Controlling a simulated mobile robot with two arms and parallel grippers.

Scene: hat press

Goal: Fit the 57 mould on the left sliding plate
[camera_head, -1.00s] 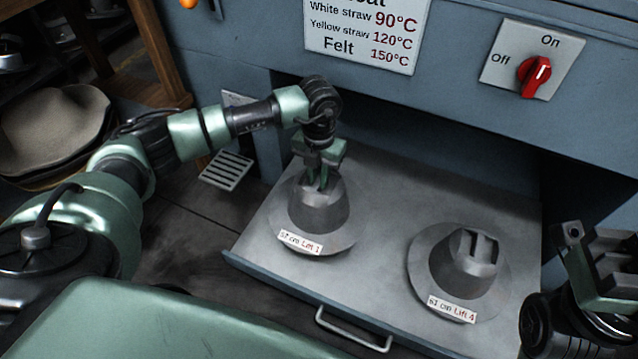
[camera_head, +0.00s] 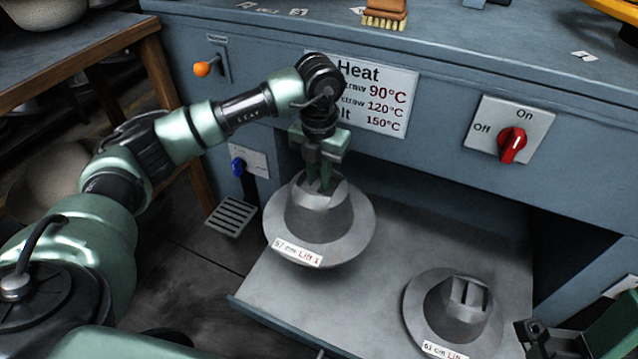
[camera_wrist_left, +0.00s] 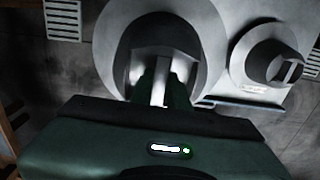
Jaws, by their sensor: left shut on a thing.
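The grey 57 mould (camera_head: 320,220), labelled "57 cm Lift 1", hangs upright from my left gripper (camera_head: 322,182), which is shut on the grip at its top. It is raised above the left part of the pulled-out sliding plate (camera_head: 350,295). In the left wrist view the mould (camera_wrist_left: 122,45) lies under the fingers, partly hidden by the gripper body. A second mould (camera_head: 452,312), labelled 61 cm, stands on the plate's right side. My right gripper (camera_head: 565,340) is cut off at the lower right, and its jaws are unclear.
The blue press body rises behind the plate, with a heat sign (camera_head: 375,95) and a red switch (camera_head: 512,145). A lever with a blue knob (camera_head: 238,166) and a floor grille (camera_head: 230,216) are left of the plate. The plate's middle is clear.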

